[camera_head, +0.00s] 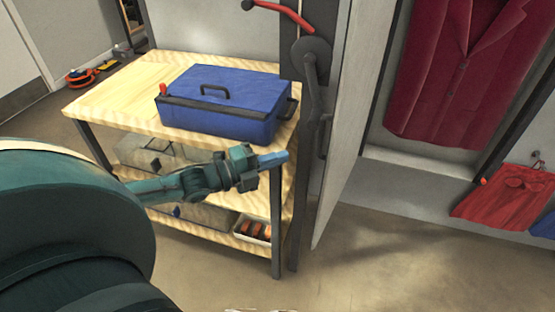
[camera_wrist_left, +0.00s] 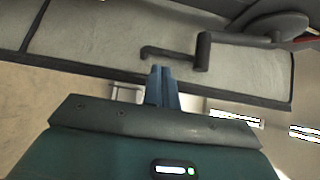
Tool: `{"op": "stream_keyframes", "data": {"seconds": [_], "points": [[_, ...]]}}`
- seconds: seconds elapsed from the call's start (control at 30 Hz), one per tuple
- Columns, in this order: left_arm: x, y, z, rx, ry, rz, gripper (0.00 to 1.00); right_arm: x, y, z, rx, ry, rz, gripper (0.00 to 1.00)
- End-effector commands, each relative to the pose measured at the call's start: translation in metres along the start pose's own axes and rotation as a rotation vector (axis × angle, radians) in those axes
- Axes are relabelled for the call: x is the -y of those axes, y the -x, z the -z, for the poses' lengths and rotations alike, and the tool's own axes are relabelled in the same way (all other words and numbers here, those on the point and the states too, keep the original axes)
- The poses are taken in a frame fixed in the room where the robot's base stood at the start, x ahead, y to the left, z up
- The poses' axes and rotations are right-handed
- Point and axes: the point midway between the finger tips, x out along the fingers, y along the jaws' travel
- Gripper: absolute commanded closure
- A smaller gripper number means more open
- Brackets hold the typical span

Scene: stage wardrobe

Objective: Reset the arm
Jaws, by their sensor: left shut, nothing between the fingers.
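My left arm comes in from the left in the head view, and its left gripper (camera_head: 274,160) is in front of the wooden workbench, near the bench's right front leg. The fingers are shut with nothing between them. In the left wrist view the two blue fingertips of the left gripper (camera_wrist_left: 162,74) are together, and they point toward a grey panel (camera_wrist_left: 110,35) with a dark handle (camera_wrist_left: 203,52). I cannot tell the gap between the fingertips and the panel. My right gripper is not in either view.
A blue toolbox (camera_head: 225,112) sits on the wooden workbench (camera_head: 110,90). A wardrobe door (camera_head: 358,110) stands open to the right of the bench. A dark red jacket (camera_head: 450,75) hangs inside, with a red garment (camera_head: 505,195) at the right. The floor (camera_head: 400,260) at front right is clear.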

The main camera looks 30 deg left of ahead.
Motion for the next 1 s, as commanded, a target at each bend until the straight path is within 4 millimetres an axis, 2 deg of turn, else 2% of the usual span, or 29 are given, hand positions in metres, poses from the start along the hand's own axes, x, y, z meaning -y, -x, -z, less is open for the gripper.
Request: {"op": "stream_keyframes", "data": {"seconds": [0.33,0.47,0.57,0.7,0.8,0.9,1.0], "points": [[0.000,0.000,-0.002,-0.001,0.001,0.000,1.00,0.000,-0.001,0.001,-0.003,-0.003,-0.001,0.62],[-0.012,-0.001,0.013,0.005,0.081,-0.019,1.00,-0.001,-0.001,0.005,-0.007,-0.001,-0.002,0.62],[-0.038,0.000,0.047,0.032,0.284,-0.068,1.00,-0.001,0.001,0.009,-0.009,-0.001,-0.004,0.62],[-0.081,0.009,0.113,0.142,0.714,-0.165,1.00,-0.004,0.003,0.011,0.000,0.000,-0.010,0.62],[-0.103,0.022,0.155,0.271,1.024,-0.222,1.00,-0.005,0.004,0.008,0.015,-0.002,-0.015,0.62],[-0.117,0.036,0.185,0.415,1.286,-0.252,1.00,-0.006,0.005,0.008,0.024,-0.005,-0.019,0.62],[-0.127,0.050,0.204,0.545,1.477,-0.263,1.00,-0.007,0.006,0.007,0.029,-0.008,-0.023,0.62]]}}
